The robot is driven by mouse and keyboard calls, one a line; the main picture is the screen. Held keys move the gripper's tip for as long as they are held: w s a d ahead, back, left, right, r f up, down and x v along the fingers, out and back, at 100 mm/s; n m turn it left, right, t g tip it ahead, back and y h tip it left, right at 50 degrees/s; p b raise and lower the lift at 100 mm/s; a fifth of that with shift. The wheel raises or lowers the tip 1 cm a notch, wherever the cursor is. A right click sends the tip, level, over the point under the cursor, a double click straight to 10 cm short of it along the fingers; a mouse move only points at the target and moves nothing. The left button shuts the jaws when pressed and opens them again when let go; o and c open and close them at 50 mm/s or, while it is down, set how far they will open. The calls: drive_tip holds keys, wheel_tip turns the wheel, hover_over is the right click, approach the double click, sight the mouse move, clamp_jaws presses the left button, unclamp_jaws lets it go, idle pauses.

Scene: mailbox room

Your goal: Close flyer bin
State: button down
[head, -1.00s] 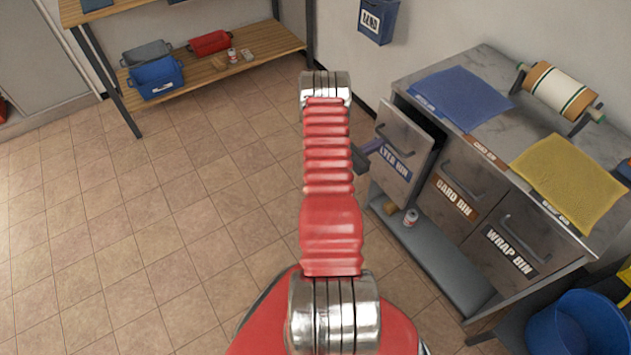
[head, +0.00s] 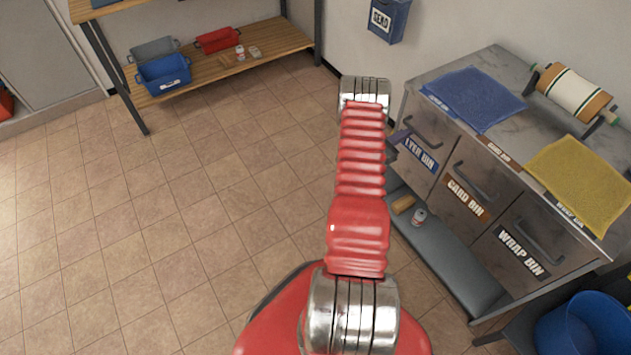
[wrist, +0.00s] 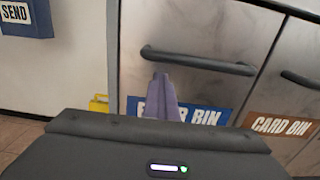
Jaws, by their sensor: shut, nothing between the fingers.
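The flyer bin (head: 421,131) is the leftmost drawer front of the grey cabinet, with a blue label partly hidden by my arm. Its front looks flush, or nearly so, with the card bin beside it. In the wrist view the flyer bin (wrist: 190,70) shows its dark bar handle above the blue label. My gripper (wrist: 161,78) is shut and empty, its purple fingers in front of the label, below the handle. In the head view my gripper (head: 398,137) is at the drawer's left side. Whether the fingertips touch the front cannot be told.
The card bin (head: 470,190) and wrap bin (head: 530,245) are shut to the right. A blue send box (head: 389,20) hangs on the wall. The tiled floor (head: 180,240) at left is clear.

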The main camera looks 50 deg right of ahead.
drive_tip(key=shift+s+d+r, duration=0.1)
drive_tip(key=shift+d+r, duration=0.05)
drive_tip(key=shift+d, duration=0.25)
drive_tip(key=shift+a, duration=0.15)
drive_tip(key=v, duration=1.4)
drive_tip(key=shift+a+f, duration=0.25)
